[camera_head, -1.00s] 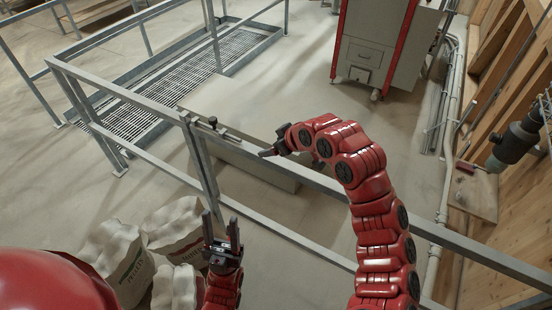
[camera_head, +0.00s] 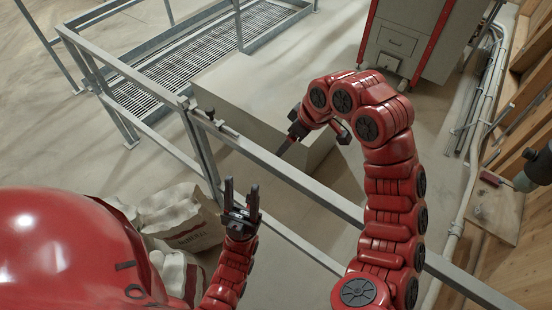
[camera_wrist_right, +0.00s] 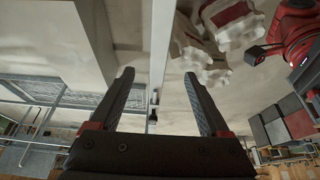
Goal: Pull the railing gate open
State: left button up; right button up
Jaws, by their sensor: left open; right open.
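The railing gate appears to be the grey metal section with a long top rail (camera_head: 318,194), running right from a post beside a small dark latch (camera_head: 214,119). No gap shows at the latch. My right gripper (camera_head: 312,147) is open and empty, just beyond the top rail and right of the latch. In the right wrist view, the rail (camera_wrist_right: 162,45) runs between the spread fingers of this gripper (camera_wrist_right: 159,76); I cannot tell whether they touch it. My left gripper (camera_head: 241,190) is open and empty, fingers up, on the near side of the railing.
Pale feed sacks (camera_head: 181,218) lie on the near side, left of my left gripper. Beyond the railing are a low pale block (camera_head: 255,90), a floor grating (camera_head: 205,55) and a red-and-grey machine (camera_head: 412,38). Pipes (camera_head: 478,130) run along the right wall.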

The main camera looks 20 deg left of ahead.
aim_at(273, 161)
jog(key=b+x, duration=0.4)
jog(key=x, duration=1)
jog(key=shift+a+f, duration=0.1)
jog(key=shift+f, duration=0.2)
jog(key=shift+a+f, duration=0.15)
jog(key=shift+f, duration=0.2)
jog(key=shift+w, duration=0.1)
jog(key=shift+c, duration=0.2)
grip_shut()
